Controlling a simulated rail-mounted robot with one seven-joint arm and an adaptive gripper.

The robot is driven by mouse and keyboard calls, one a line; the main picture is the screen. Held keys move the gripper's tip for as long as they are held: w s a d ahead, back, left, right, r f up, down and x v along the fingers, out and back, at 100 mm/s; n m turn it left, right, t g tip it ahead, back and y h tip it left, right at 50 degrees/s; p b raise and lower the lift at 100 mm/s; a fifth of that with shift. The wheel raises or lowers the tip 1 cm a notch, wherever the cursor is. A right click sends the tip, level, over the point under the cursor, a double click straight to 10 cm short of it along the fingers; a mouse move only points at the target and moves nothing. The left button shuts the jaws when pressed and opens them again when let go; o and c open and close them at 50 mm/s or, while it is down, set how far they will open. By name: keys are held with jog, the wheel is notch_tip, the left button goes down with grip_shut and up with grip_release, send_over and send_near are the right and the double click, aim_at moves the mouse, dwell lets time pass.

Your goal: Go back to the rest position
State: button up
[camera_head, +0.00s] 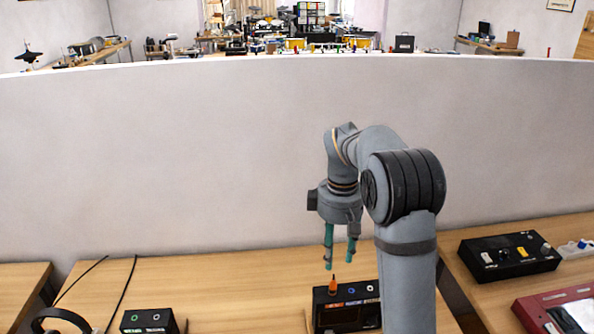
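My gripper (339,263) hangs over the middle table, pointing down, with its two teal fingers apart and nothing visible between them. Below its fingertips, an orange-tipped piece (333,285) stands upright at the back edge of a black box (345,312) with coloured labels. A small gap shows between the fingertips and the orange piece. My forearm hides the right side of the black box.
A smaller black box (148,321) with green marks sits to the left on the table (230,290). A black control box (508,255) and a red case (555,308) are on the right table. A pale curved wall (180,160) stands behind.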

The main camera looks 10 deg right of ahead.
aim_at(333, 280)
notch_tip(333, 280, down, 12)
jog(key=shift+r, duration=0.15)
jog(key=shift+r+p, duration=0.25)
jog(key=shift+p, duration=0.15)
jog(key=shift+f, duration=0.15)
jog(key=shift+f+b, duration=0.25)
jog(key=shift+b, duration=0.25)
notch_tip(333, 280, up, 12)
notch_tip(333, 280, down, 11)
jog(key=shift+s+r, duration=0.1)
jog(key=shift+s, duration=0.05)
jog(key=shift+p, duration=0.75)
notch_tip(333, 280, up, 8)
jog(key=p, duration=0.6)
jog(key=shift+p, duration=0.4)
